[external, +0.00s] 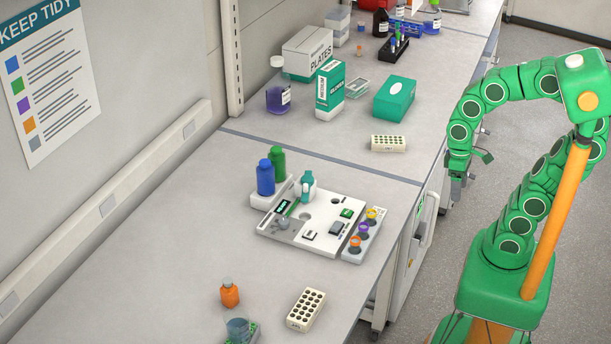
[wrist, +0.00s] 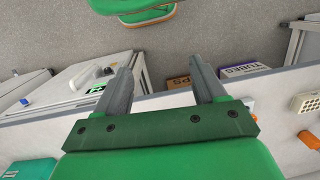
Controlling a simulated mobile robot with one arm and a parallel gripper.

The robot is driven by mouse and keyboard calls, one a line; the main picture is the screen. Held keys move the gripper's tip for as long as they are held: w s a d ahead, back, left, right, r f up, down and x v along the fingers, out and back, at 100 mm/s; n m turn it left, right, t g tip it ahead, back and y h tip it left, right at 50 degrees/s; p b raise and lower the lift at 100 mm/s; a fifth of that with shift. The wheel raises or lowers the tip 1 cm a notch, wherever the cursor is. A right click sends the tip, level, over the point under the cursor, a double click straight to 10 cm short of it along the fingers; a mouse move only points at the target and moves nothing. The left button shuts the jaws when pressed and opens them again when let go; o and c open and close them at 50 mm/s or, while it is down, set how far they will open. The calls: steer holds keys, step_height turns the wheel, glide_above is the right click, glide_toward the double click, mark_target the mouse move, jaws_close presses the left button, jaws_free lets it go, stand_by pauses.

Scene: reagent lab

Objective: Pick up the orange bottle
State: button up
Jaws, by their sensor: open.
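The orange bottle (external: 230,293) stands upright on the near part of the bench in the external view. It is behind a glass beaker and left of a white tube rack. My gripper (external: 460,188) hangs beyond the bench's right edge, far from the bottle, with nothing held. In the wrist view my gripper (wrist: 162,72) has its two fingers apart and empty. An orange shape (wrist: 311,139) is cut off at the right of the wrist view; I cannot tell if it is the bottle.
The beaker (external: 238,330) and white rack (external: 306,309) stand near the bottle. A white tray (external: 290,233) with reagent bottles lies mid-bench. A teal box (external: 395,97) and cartons stand farther back. Bare bench lies left of the bottle. Labelled boxes (wrist: 245,71) show below bench level.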

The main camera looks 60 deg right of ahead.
steer(key=w+a+r+m+y, duration=0.2)
steer(key=w+a+m+y, duration=0.25)
steer(key=w+a, duration=1)
steer(key=w+a+r+m+y, duration=0.1)
steer(key=w+a+m+y, duration=0.3)
steer(key=w+a, duration=1.05)
steer(key=m+t+y, duration=0.4)
steer(key=m, duration=0.7)
glide_toward(224, 290)
steer(key=shift+s+a+f, duration=0.25)
steer(key=shift+a+f, duration=0.35)
steer(key=shift+a, duration=0.35)
steer(key=shift+w+a+f, duration=0.15)
steer(key=shift+w+f, duration=0.2)
steer(key=shift+f, duration=0.1)
steer(key=shift+a+f, duration=0.15)
steer(key=shift+a, duration=0.05)
steer(key=shift+x, duration=2.85)
steer(key=shift+w+a+f, duration=0.1)
steer(key=shift+w+a, duration=0.1)
steer(key=shift+a, duration=0.5)
steer(key=c, duration=1.1)
